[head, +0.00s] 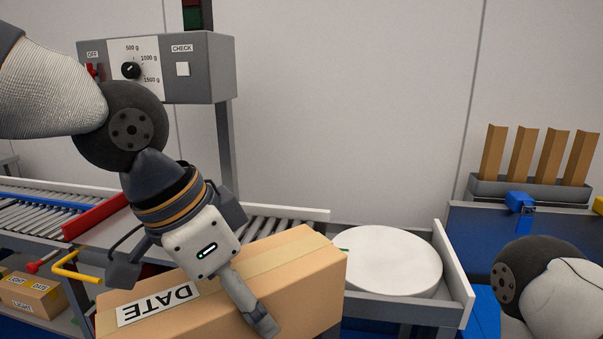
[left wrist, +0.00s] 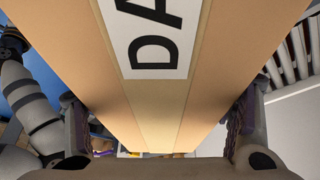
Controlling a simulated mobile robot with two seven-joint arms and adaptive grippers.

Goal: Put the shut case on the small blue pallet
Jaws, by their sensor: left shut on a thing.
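The shut case is a brown cardboard carton (head: 300,290) with a tape strip and a white DATE label, which reads upside down in the head view. My left gripper (head: 235,285) is shut across it, one finger lying along the near face. The left wrist view shows the carton (left wrist: 110,75) between both fingers. The carton is tilted and hangs in front of the roller conveyor; its lower end is cut off by the picture edge. I cannot make out the small blue pallet for certain. My right arm shows at the lower right, but its gripper is out of view.
A round white turntable (head: 390,262) with a raised side rail (head: 453,270) is just right of the carton. A grey control box (head: 205,68) on a post stands behind my left arm. A labelled carton (head: 30,296) lies on a lower shelf at left. A grey tray (head: 530,190) holds cardboard pieces.

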